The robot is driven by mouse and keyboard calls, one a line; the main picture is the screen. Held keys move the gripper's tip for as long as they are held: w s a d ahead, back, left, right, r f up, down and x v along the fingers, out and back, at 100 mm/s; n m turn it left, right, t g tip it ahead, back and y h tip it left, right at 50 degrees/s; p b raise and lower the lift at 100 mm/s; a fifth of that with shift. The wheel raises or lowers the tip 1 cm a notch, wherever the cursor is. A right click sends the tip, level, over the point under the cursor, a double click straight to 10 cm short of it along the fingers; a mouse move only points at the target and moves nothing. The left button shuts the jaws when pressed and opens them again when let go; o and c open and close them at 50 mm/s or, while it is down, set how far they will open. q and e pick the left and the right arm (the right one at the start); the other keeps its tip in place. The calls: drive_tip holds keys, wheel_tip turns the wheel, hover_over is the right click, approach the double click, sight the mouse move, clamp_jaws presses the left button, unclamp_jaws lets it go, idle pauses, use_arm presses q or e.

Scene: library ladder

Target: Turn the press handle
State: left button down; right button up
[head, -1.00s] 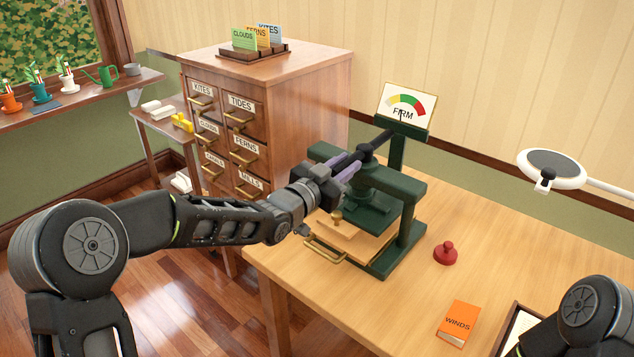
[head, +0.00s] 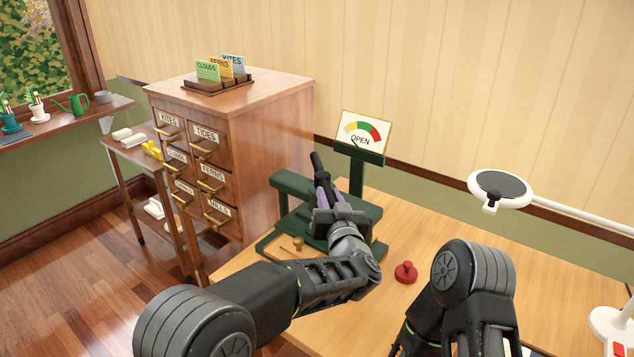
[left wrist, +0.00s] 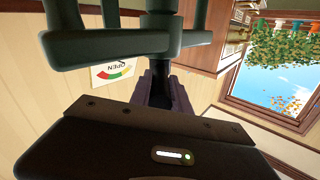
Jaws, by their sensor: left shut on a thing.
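The dark green press (head: 350,205) stands on the wooden table, partly hidden behind my left arm. Its dark handle bar (head: 316,163) sticks out at the upper left, past my fingers. My left gripper (head: 323,195) is shut on the handle. In the left wrist view the purple-grey fingers (left wrist: 165,92) close around the handle below the green press frame (left wrist: 105,48). The gauge (head: 361,134) behind the press reads OPEN, and it also shows in the left wrist view (left wrist: 114,72). My right arm is at the lower right; its gripper is not visible.
A red knobbed stamp (head: 405,272) sits on the table (head: 440,235) right of the press. A magnifier lamp (head: 500,188) reaches in from the right. A wooden card cabinet (head: 265,130) stands at the left, behind the press.

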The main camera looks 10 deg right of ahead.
use_arm(q)
drive_tip(key=shift+d+r+n+y+p, duration=0.1)
drive_tip(key=shift+d+n+y+p, duration=0.2)
drive_tip(key=shift+y, duration=0.25)
drive_tip(key=shift+d+n+y+p, duration=0.15)
drive_tip(key=shift+n+y+p, duration=0.15)
drive_tip(key=shift+y, duration=0.25)
drive_tip(key=c, duration=1.2)
unclamp_jaws()
drive_tip(key=shift+c, duration=0.2)
